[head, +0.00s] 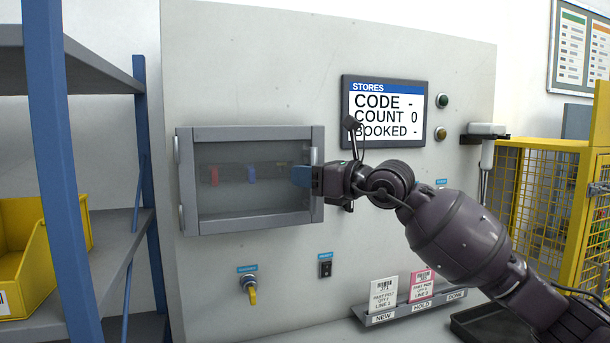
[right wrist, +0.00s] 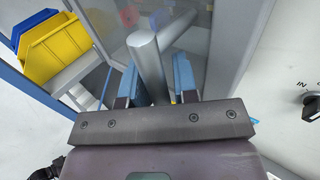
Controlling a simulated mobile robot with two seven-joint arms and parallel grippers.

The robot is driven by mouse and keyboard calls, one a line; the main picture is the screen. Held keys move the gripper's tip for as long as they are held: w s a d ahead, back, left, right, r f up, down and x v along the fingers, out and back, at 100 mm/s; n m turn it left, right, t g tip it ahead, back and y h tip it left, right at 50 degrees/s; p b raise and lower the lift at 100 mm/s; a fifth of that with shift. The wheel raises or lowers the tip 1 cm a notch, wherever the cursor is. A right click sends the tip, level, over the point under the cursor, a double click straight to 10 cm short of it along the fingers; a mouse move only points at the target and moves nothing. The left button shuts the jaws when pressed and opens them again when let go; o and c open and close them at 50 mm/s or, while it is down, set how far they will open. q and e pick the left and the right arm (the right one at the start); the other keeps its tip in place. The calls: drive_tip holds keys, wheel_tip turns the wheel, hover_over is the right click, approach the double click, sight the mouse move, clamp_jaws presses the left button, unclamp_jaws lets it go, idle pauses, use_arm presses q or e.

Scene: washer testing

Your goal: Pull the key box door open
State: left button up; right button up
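The key box (head: 250,221) is a grey frame with a clear door on the panel, with red and blue keys (head: 252,173) behind the pane. The door looks closed or nearly so; I cannot tell exactly. Its upright handle (head: 314,156) is at the right edge, partly hidden by my right gripper (head: 302,176). In the right wrist view the silver handle bar (right wrist: 147,58) stands between the blue fingertips of my right gripper (right wrist: 155,80). A small gap shows between the bar and the right finger, so they look open around it. My left gripper is not in view.
A screen (head: 385,112) is at upper right. A shelf (head: 100,240) with a yellow bin (head: 35,255) stands at left. A card rack (head: 415,308) is at lower right.

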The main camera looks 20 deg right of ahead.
drive_tip(key=shift+w+a, duration=0.1)
drive_tip(key=shift+w, duration=0.05)
clamp_jaws()
idle(0.4)
